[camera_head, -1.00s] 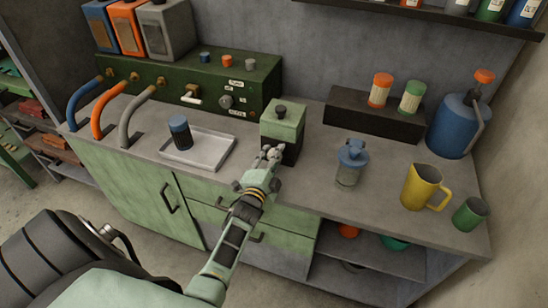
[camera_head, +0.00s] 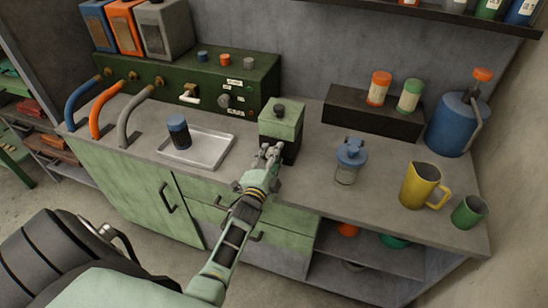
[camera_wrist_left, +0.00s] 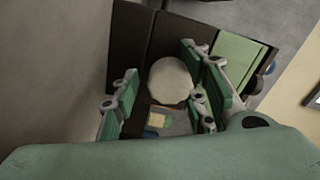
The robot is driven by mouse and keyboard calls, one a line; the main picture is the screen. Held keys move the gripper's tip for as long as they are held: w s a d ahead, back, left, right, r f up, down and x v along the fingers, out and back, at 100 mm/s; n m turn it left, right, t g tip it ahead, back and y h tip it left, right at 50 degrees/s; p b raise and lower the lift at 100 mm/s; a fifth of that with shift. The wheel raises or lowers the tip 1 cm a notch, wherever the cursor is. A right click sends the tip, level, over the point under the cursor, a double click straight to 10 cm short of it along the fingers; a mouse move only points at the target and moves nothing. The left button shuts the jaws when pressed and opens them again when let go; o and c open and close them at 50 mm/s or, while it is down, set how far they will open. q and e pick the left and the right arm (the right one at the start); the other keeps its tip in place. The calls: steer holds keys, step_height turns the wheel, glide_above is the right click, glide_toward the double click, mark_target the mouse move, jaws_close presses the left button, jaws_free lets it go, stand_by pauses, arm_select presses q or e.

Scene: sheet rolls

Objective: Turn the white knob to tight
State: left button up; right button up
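The white knob (camera_wrist_left: 172,80) shows in the left wrist view as a round, off-white disc on a dark face. In the head view it is hidden behind my left gripper, which is at the front of a small box with a green top (camera_head: 282,120) and a dark lower part. My left gripper (camera_head: 270,150) is open, with its fingers on both sides of the knob. In the left wrist view the gripper (camera_wrist_left: 160,95) shows a gap between the left finger and the knob. Contact on the right side is unclear. A small yellow-green label (camera_wrist_left: 157,119) lies below the knob. My right gripper is not in view.
A metal tray (camera_head: 215,152) with a blue-topped jar (camera_head: 179,131) stands left of the small box. A blue-lidded glass jar (camera_head: 348,160) and a yellow jug (camera_head: 420,185) stand to the right. A dark green panel box (camera_head: 215,75) is behind.

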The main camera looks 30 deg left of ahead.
arm_select(q)
steer(key=shift+s, duration=0.1)
steer(key=v, duration=1.2)
